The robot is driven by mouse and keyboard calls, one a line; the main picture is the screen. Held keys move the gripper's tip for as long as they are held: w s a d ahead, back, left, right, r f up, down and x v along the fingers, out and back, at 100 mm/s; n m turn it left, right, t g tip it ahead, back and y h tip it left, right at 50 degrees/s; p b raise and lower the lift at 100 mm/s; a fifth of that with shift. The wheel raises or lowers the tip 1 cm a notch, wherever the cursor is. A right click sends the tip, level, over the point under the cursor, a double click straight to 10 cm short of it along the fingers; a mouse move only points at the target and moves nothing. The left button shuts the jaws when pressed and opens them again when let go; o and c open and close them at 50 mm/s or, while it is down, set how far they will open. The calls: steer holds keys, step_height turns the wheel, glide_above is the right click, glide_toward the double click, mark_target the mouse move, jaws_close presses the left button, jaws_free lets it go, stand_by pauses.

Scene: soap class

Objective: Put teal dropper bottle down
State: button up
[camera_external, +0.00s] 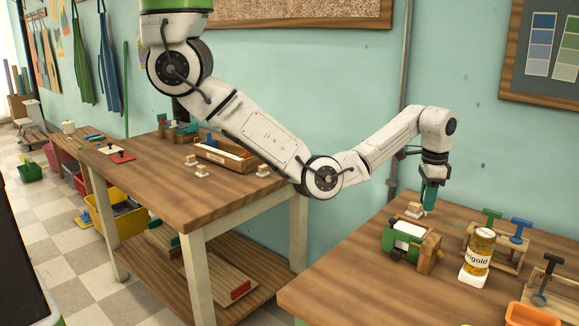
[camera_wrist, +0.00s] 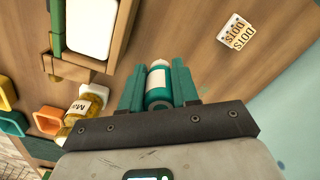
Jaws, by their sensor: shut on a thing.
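The teal dropper bottle (camera_wrist: 158,84) has a teal body and a pale, whitish end. It sits between the two teal fingers of my gripper (camera_wrist: 158,86) in the wrist view, and the fingers are shut on it. In the external view my gripper (camera_external: 430,196) points down over the right table (camera_external: 350,281), near its back edge. The bottle's pale tip shows low between the fingers there. I cannot tell whether it touches the tabletop.
A small stamped block (camera_external: 415,210) lies just left of my gripper; it also shows in the wrist view (camera_wrist: 237,32). The table's front left is clear.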

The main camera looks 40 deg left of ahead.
steer(key=w+f, duration=0.1)
steer(key=w+d+f, duration=0.1)
steer(key=f, duration=0.1)
steer(key=shift+w+d+f, duration=0.1)
steer(key=shift+w+f, duration=0.1)
steer(key=shift+w, duration=0.05)
steer(key=shift+f, duration=1.6)
steer(key=shift+f, duration=0.2)
steer(key=o, duration=1)
